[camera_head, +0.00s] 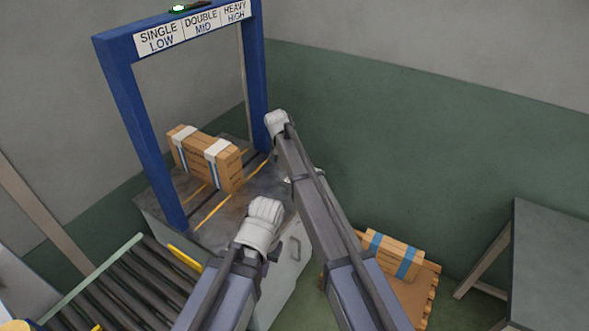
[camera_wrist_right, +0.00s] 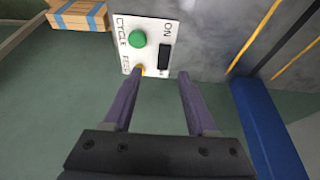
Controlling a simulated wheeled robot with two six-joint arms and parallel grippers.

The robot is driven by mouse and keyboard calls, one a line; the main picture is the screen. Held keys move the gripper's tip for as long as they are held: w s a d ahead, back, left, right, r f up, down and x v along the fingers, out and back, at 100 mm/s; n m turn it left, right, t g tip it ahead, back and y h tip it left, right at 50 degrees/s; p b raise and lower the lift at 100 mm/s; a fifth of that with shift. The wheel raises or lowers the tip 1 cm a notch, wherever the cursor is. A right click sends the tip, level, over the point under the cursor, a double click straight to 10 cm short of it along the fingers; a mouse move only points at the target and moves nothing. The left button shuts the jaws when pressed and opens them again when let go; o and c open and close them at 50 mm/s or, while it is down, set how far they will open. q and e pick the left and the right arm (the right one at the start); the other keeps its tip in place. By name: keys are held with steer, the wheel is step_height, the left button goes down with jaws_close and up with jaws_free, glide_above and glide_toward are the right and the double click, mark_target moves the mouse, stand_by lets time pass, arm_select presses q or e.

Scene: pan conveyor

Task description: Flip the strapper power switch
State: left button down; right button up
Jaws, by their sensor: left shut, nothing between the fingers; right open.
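The control panel (camera_wrist_right: 148,22) shows in the right wrist view as a white plate marked ON and CYCLE. In the head view the right arm reaches to the strapper's right side and hides the panel. My left gripper (camera_head: 265,211) is shut and empty, in front of the strapper table. The strapper arch (camera_head: 148,140) is blue.
A strapped carton (camera_head: 205,157) sits on the strapper table under the arch. A green light (camera_head: 179,9) glows on top. A roller conveyor (camera_head: 120,290) lies at lower left. A carton with blue straps (camera_head: 392,253) rests on a pallet at right, near a grey table (camera_head: 550,260).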

steer(key=shift+w+a+f+b, duration=0.15)
steer(key=shift+w+f+b, duration=0.3)
steer(key=shift+f+b, duration=0.1)
steer(key=b+x, duration=0.6)
steer(key=shift+w+f, duration=0.2)
steer(key=shift+f, duration=0.1)
steer(key=shift+r, duration=0.1)
jaws_close()
